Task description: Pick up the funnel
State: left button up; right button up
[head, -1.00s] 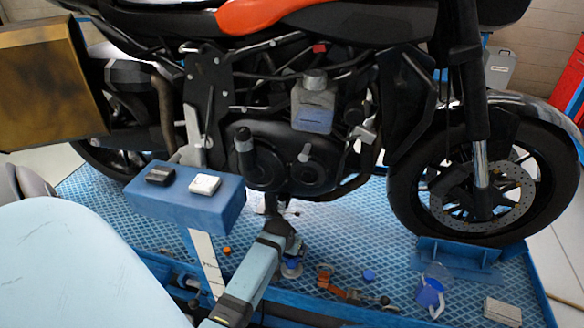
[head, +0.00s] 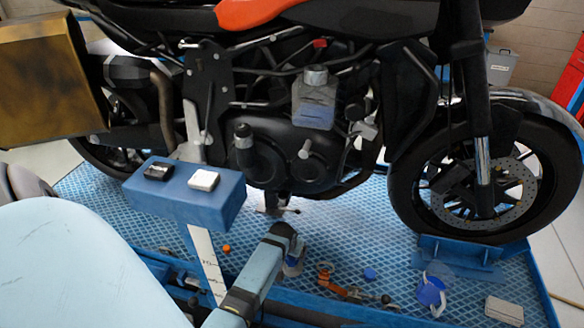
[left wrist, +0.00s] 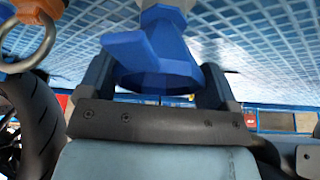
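The blue funnel (left wrist: 155,50) shows in the left wrist view, its wide mouth toward the camera and a tab on its left side. Its narrow end meets something pale at the top edge. My left gripper (left wrist: 158,68) has its two dark blue fingers apart, one on each side of the funnel; I see no clear grip. In the head view a small blue and white item (head: 293,265), probably the funnel and what it stands on, is partly hidden behind my left arm's end. The left fingers are hidden there. My right gripper is not in view.
A blue stand (head: 215,212) is left of my arm.

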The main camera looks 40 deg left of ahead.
pick_arm(q)
jog(key=shift+r, duration=0.15)
notch_tip(320, 180, up, 25)
jog(key=p, duration=0.9)
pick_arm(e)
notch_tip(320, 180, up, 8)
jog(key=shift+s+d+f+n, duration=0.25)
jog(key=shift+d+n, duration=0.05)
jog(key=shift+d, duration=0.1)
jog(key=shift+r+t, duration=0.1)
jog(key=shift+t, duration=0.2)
pick_arm(q)
jog(key=shift+p, duration=0.3)
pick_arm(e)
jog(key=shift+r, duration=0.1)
